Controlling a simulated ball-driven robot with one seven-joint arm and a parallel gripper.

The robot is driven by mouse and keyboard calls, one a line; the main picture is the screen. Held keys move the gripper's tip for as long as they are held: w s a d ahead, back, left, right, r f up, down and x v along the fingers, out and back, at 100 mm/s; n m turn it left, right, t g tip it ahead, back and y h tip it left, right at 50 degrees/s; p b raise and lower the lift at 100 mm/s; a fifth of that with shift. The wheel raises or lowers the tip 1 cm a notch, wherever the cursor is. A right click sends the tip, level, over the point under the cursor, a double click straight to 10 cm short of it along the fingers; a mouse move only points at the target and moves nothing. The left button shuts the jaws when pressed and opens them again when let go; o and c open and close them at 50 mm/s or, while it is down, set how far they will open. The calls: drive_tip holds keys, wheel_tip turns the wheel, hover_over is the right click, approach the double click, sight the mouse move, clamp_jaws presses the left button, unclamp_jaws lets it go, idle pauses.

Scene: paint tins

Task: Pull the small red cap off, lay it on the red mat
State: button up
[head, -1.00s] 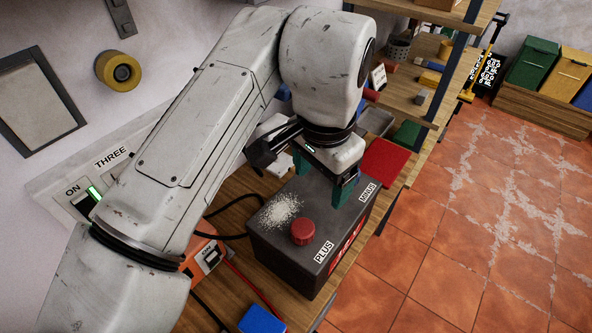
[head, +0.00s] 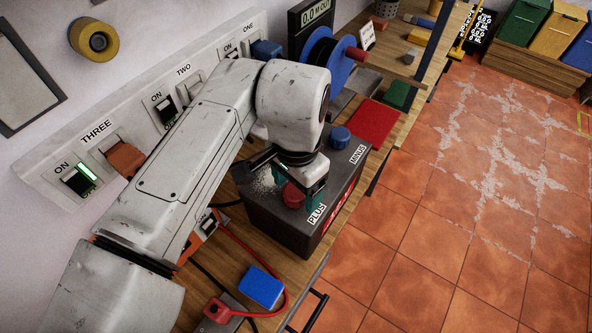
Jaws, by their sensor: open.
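The small red cap (head: 292,195) sits on the dark battery box (head: 266,217), by the PLUS label. My gripper (head: 297,194) is open, with its green fingers down at the cap. Part of the cap is hidden behind a finger, so I cannot tell whether the fingers touch it. A blue cap (head: 340,137) sits on the same box by the MINUS label. The red mat (head: 374,124) lies flat on the wooden bench beyond the box and looks empty.
A blue block (head: 261,288) and a red clamp (head: 218,310) with a red cable lie on the near bench. A green block (head: 398,95) is beyond the mat. A blue reel (head: 328,62) stands near the wall. Switches line the wall at left.

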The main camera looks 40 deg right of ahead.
sight(296, 190)
drive_tip(key=shift+f, duration=0.3)
drive_tip(key=shift+c, duration=0.2)
drive_tip(key=c, duration=1.2)
drive_tip(key=shift+r+p, duration=1.6)
drive_tip(key=shift+r, duration=0.15)
drive_tip(key=shift+r, duration=0.1)
drive_tip(key=shift+r+p, duration=1.8)
drive_tip(key=shift+r, duration=0.15)
drive_tip(key=shift+s+f, duration=0.1)
